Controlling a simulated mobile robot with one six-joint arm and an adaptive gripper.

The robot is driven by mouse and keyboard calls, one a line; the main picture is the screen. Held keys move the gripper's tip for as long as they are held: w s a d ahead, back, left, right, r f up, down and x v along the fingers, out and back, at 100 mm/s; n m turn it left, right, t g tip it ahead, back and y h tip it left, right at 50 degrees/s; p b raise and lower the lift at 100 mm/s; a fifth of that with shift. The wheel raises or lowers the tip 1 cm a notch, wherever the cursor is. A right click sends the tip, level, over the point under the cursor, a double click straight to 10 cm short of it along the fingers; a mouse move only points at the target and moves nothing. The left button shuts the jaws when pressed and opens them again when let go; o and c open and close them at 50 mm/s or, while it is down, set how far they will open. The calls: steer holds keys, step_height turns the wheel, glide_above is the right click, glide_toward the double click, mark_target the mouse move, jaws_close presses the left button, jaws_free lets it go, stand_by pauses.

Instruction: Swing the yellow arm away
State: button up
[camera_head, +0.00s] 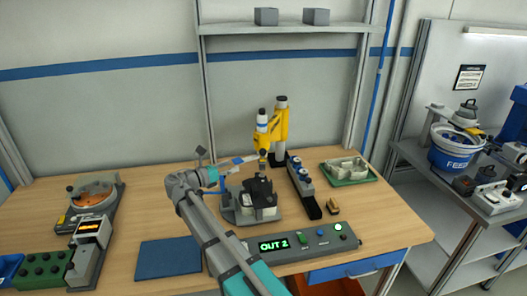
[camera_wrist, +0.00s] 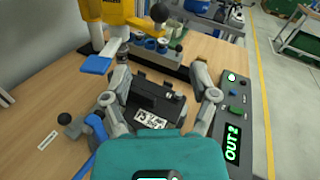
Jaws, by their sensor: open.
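The knob lies beyond the fingertips; no contact shows.
A console (camera_head: 300,243) reading "OUT 2" lies along the bench front. A dark rail (camera_head: 303,188) with blue-grey parts is right of the fixture, a green tray (camera_head: 349,171) farther right. A blue mat (camera_head: 168,258) lies front left. Bare wood shows left of the fixture.

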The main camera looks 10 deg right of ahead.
mark_target(263, 152)
steer(key=shift+w+a+r, duration=0.1)
steer(key=shift+r, duration=0.15)
steer(key=x, duration=1.4)
stand_by(0.4)
